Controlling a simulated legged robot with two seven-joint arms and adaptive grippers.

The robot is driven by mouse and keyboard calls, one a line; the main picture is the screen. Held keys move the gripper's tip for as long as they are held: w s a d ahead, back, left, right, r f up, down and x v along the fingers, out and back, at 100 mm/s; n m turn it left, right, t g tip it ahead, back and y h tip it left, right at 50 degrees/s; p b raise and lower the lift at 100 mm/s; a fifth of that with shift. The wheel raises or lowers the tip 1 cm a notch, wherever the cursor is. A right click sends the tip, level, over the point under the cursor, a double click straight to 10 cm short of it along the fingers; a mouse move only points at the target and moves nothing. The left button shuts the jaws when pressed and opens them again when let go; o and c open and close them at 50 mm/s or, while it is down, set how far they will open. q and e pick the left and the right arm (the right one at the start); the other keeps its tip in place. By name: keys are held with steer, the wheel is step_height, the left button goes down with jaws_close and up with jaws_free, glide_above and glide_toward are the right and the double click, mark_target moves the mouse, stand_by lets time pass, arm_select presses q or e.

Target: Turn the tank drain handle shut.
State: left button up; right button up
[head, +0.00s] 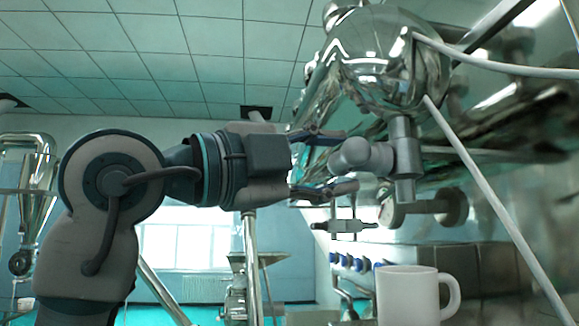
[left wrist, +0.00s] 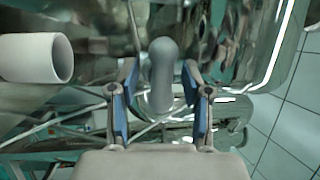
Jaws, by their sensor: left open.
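The drain handle (head: 362,157) is a grey, rounded lever sticking out leftward from the short vertical drain pipe (head: 405,165) under the shiny tank (head: 385,70). My left gripper (head: 347,160) is open, one finger above the handle's free end and the other below it. In the left wrist view the handle (left wrist: 162,72) lies between the two open fingers (left wrist: 161,82), with gaps visible on both sides. My right gripper is not in view.
A white mug (head: 408,296) stands below the drain pipe; it also shows in the left wrist view (left wrist: 38,57). A thin pale rod (head: 495,210) slants down at the right. A horizontal fitting (head: 345,226) sits below my left gripper.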

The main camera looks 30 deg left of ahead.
arm_select(q)
steer(key=v, duration=0.9)
steer(key=shift+a, duration=0.3)
steer(key=shift+w+d+f, duration=0.1)
steer(key=shift+w+d, duration=0.05)
steer(key=shift+d, duration=0.1)
